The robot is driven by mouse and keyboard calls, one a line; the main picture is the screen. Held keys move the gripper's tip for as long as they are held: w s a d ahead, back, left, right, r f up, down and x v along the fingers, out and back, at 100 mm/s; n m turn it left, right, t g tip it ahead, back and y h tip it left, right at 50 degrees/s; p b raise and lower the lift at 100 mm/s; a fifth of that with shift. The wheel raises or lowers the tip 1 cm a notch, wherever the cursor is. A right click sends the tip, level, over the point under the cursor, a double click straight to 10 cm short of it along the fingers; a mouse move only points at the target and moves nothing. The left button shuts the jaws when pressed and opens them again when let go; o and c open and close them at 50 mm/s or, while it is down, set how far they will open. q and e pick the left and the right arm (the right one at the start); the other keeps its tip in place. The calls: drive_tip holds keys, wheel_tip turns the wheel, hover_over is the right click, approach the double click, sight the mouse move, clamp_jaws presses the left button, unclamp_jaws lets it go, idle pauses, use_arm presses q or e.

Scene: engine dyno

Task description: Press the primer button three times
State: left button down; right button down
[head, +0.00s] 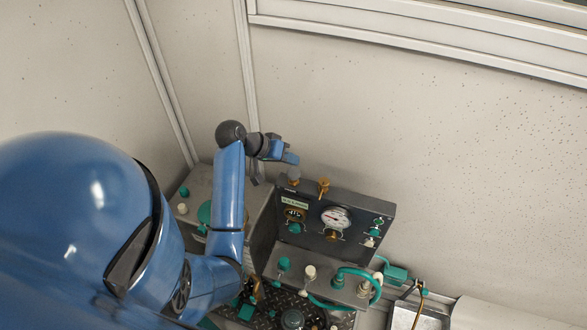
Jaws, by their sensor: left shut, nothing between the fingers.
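A dark control panel (360,206) stands against the back wall, with a white round gauge (336,219), a smaller dial (294,214) and teal knobs. A grey-brown round-topped part (293,174) and a brass fitting (324,187) stand on its top edge. I cannot tell which of these parts is the primer button. My left gripper (291,159) is shut and empty, at the upper left of the panel, close above the grey-brown part in the picture. I cannot tell if it touches it. My right gripper is not in view.
Below the panel, a ledge carries a teal knob (284,264), a cream knob (310,272) and a looped teal hose (376,287). A grey cabinet (258,202) with teal parts stands left of the panel. A metal tray (405,316) lies at lower right. The wall above is bare.

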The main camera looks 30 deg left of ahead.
sight(290, 173)
use_arm(q)
drive_tip(key=shift+r+p, duration=1.3)
drive_tip(key=shift+r, duration=0.45)
drive_tip(key=shift+f, duration=0.1)
